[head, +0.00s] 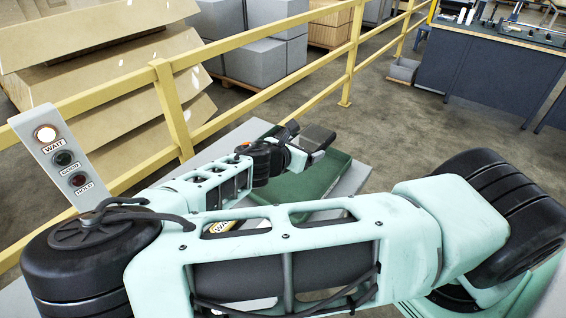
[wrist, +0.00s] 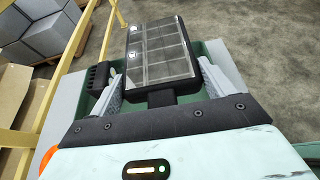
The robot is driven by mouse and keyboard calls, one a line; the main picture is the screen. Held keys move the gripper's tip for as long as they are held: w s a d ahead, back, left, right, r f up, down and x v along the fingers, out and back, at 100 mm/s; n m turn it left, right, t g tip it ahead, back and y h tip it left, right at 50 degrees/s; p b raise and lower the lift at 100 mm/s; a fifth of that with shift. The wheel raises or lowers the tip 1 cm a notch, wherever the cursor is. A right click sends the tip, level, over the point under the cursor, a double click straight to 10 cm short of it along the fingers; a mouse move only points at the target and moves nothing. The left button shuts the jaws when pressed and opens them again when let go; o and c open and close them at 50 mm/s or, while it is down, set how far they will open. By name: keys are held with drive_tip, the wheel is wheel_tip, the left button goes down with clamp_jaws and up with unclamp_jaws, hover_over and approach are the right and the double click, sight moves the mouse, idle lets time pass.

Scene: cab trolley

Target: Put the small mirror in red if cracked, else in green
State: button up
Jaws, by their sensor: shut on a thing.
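The small mirror (wrist: 158,50) is a rectangular pane in a black frame with a short black stem. My gripper (wrist: 156,80) is shut on it, one grey finger at each side. The pane shows a grid of pale straight lines and two small light spots; I make out no jagged crack at this size. In the head view the mirror (head: 319,135) is a dark slab at the tip of my gripper (head: 298,147). It is over or beside the green tray (head: 325,175); its height above it is unclear. No red container shows; my arm hides much of the trolley.
A sign post (head: 62,158) at left has its WAIT lamp lit and two dark lamps below. A yellow railing (head: 250,48) runs behind the grey trolley top (head: 352,180). Cartons, grey blocks (head: 262,62) and a dark workbench (head: 500,72) stand beyond.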

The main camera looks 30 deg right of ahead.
sight(299, 180)
wheel_tip(299, 180, down, 9)
drive_tip(key=shift+f+p, duration=0.1)
drive_tip(key=shift+p, duration=0.5)
drive_tip(key=shift+f, duration=0.15)
drive_tip(key=o, duration=1.2)
drive_tip(key=shift+c, duration=0.2)
drive_tip(key=shift+s+a+r, duration=0.1)
drive_tip(key=shift+a+r, duration=0.05)
drive_tip(key=shift+r, duration=0.05)
drive_tip(key=b+v, duration=0.3)
drive_tip(key=v, duration=0.7)
drive_tip(key=shift+a, duration=0.15)
drive_tip(key=shift+s+a+r, duration=0.25)
drive_tip(key=shift+a+r, duration=0.1)
drive_tip(key=shift+a, duration=0.15)
